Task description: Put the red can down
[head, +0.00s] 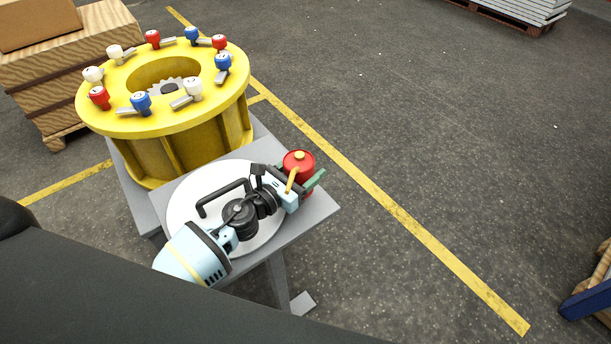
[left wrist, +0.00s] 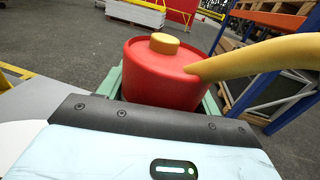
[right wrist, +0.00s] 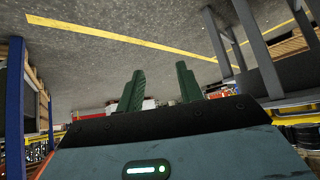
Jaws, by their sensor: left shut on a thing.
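The red can (head: 299,162) has a yellow cap and a yellow spout. In the head view it is at the right edge of the grey table, by the round white plate (head: 183,212). My left gripper (head: 306,182) is shut on the can, its green fingers on either side of it. The can (left wrist: 165,75) fills the middle of the left wrist view and looks upright. Whether its base touches the table is hidden. My right gripper (right wrist: 160,92) shows only in the right wrist view, its green fingers apart with nothing between them.
A yellow round stand (head: 210,118) with several red, white and blue knobbed pieces on top is behind the table. A wooden crate (head: 75,60) is at the far left. The grey table (head: 315,207) has a bare corner at right.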

